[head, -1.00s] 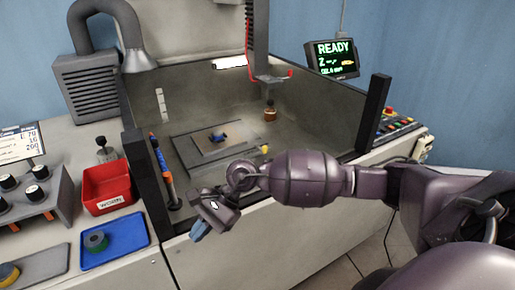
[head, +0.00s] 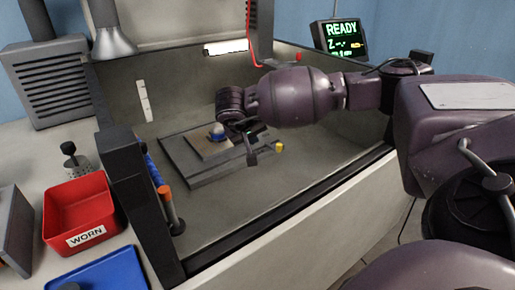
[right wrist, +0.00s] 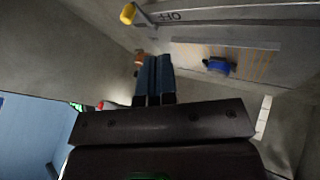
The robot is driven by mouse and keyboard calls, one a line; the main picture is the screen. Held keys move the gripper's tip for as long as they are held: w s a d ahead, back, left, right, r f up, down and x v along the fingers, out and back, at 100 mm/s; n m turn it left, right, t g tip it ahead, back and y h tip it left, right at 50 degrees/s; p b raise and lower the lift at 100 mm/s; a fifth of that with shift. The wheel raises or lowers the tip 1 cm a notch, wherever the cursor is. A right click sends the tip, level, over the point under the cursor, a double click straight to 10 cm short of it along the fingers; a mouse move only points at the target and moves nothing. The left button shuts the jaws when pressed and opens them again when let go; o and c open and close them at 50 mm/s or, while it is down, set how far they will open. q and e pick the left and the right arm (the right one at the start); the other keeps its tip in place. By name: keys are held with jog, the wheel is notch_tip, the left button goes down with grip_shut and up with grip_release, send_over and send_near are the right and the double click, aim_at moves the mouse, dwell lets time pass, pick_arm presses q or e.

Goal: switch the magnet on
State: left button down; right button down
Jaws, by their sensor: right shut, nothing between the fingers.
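The magnet (head: 197,177) is a flat grey plate on the tank floor. Its lever has a yellow knob (head: 279,148), which sticks out at the plate's right end. The knob also shows at the top of the right wrist view (right wrist: 128,13), on a short arm beside the plate's edge. My right gripper (head: 252,155) is inside the tank, just left of the knob in the head view. Its blue-tipped fingers (right wrist: 153,80) are together and empty, apart from the knob in the right wrist view. My left gripper is not in view.
A tan workpiece (head: 208,147) with a small blue part (head: 217,131) lies on the plate. The tank's dark front rim (head: 285,214) and corner post (head: 137,190) stand nearby. A red bin marked WORN (head: 78,207) is at left. The display (head: 341,38) reads READY.

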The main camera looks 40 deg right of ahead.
jog(key=b, duration=0.2)
send_near(275, 151)
jog(key=w+f, duration=0.1)
jog(key=f, duration=0.1)
jog(key=w+a+f, duration=0.1)
jog(key=f, duration=0.1)
jog(key=shift+w+a, duration=0.1)
jog(key=shift+a, duration=0.05)
jog(key=d, duration=0.3)
jog(key=shift+s+p, duration=0.3)
jog(key=shift+s, duration=0.05)
jog(key=shift+s+d+r, duration=0.1)
jog(key=shift+d, duration=0.4)
